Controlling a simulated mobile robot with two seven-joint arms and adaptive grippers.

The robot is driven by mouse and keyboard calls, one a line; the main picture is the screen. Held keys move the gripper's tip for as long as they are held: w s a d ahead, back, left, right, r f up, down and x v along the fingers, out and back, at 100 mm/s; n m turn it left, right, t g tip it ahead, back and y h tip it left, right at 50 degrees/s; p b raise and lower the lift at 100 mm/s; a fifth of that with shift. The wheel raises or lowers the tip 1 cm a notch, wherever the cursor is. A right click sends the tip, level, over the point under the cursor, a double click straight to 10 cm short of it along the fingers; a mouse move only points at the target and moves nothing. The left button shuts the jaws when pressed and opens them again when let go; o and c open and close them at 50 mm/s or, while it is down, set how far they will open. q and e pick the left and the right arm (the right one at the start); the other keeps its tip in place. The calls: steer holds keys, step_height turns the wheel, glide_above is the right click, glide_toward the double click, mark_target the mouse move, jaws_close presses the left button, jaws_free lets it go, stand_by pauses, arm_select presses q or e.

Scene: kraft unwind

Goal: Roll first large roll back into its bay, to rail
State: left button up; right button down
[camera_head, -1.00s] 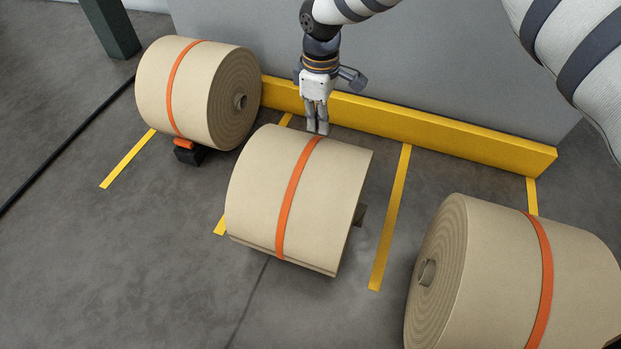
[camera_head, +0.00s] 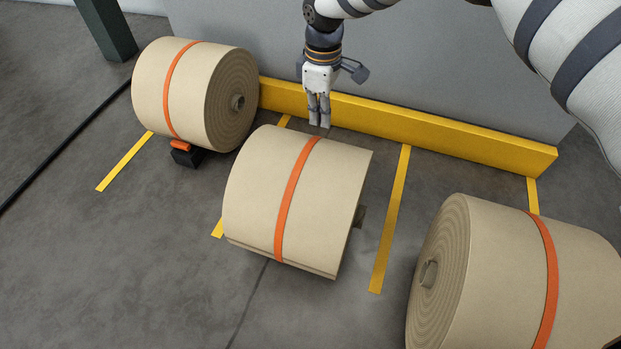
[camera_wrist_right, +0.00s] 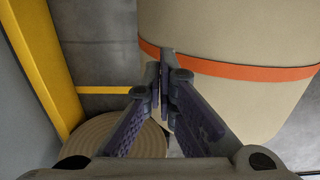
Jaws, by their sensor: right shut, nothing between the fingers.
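Three large tan rolls with orange bands lie on the floor: a left roll (camera_head: 150,92) against the yellow rail (camera_head: 420,122), a middle roll (camera_head: 255,195) in front of the rail, and a right roll (camera_head: 500,280) nearest me. I cannot tell which is the first. My right gripper (camera_head: 320,124) points down, shut and empty, between the middle roll's far side and the rail. Contact with the roll is unclear. In the right wrist view, the shut fingers (camera_wrist_right: 163,90) overlap a banded roll (camera_wrist_right: 230,30), and another roll's ringed end (camera_wrist_right: 120,140) shows below. My left gripper is out of view.
Yellow floor lines (camera_head: 391,220) mark the bays. A black block (camera_head: 186,158) with an orange part sits against the left roll. A grey wall (camera_head: 450,70) rises behind the rail. A black cable (camera_head: 60,150) and a dark green post (camera_head: 107,35) are at left.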

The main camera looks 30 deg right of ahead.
steer(key=shift+r+p, duration=1.85)
steer(key=shift+r, duration=0.7)
step_height(320, 180, up, 3)
steer(key=n+p, duration=0.6)
steer(key=p, duration=0.1)
glide_above(295, 174)
steer(key=shift+s+f, duration=0.1)
steer(key=shift+f, duration=0.15)
step_height(295, 174, down, 6)
steer(key=b, duration=0.4)
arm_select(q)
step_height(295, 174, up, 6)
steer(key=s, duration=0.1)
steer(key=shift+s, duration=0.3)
arm_select(e)
steer(key=shift+f, duration=0.35)
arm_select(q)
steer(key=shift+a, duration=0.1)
arm_select(e)
steer(key=shift+f, duration=0.25)
